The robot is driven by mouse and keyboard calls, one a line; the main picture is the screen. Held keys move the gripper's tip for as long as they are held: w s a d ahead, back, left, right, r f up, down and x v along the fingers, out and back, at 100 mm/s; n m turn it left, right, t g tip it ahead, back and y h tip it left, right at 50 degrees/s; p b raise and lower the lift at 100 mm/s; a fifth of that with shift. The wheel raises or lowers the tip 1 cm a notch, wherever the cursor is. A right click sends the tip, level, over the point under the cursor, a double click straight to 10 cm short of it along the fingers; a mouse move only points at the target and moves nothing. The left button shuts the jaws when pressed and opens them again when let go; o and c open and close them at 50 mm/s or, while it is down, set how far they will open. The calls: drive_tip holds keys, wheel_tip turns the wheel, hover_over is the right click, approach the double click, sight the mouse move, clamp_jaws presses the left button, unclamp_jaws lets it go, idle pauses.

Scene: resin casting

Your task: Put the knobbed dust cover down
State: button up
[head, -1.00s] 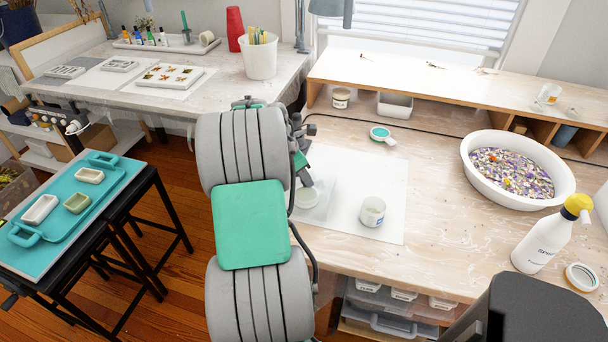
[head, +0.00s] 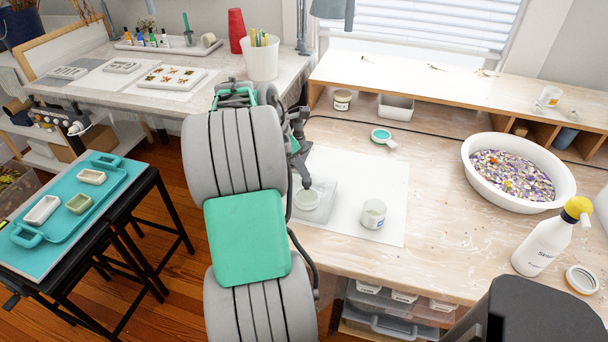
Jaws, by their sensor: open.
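A clear, see-through cover (head: 327,193), which looks like the dust cover, rests on the white sheet (head: 385,180) on the workbench, left of a small white jar (head: 373,213). A pale round thing (head: 307,200) shows at the cover; I cannot tell whether it is the knob or something under it. My gripper (head: 304,184) is open at the cover's upper left part, just behind the pale round thing. My arm hides the cover's left side, and I cannot tell whether the fingers touch it.
A teal-topped round item (head: 381,135) lies behind the sheet. A white basin of coloured chips (head: 468,185), a spray bottle (head: 545,245) and a round lid (head: 582,279) stand to the right. The bench between the sheet and the basin is clear.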

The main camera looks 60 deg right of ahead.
drive_tip(key=v, duration=0.5)
drive_tip(key=w+a+r+m+t, duration=0.15)
drive_tip(key=w+a, duration=0.25)
drive_tip(key=a, duration=0.5)
drive_tip(key=w+a+m+t, duration=0.15)
drive_tip(key=w+a, duration=0.25)
drive_tip(key=a, duration=0.4)
drive_tip(key=w+a+m+t, duration=0.15)
drive_tip(key=w+a, duration=0.25)
drive_tip(key=a, duration=0.5)
drive_tip(key=s+a+f+m+y, duration=0.2)
drive_tip(key=a+m, duration=0.1)
drive_tip(key=a, duration=0.7)
drive_tip(key=s+a+f+m+t+y, duration=0.1)
drive_tip(key=s+a+m, duration=0.2)
drive_tip(key=a, duration=0.7)
drive_tip(key=shift+f+y+p, duration=0.4)
wheel_tip(320, 180, up, 3)
drive_tip(key=shift+f+p, duration=0.1)
drive_tip(key=shift+p, duration=1.05)
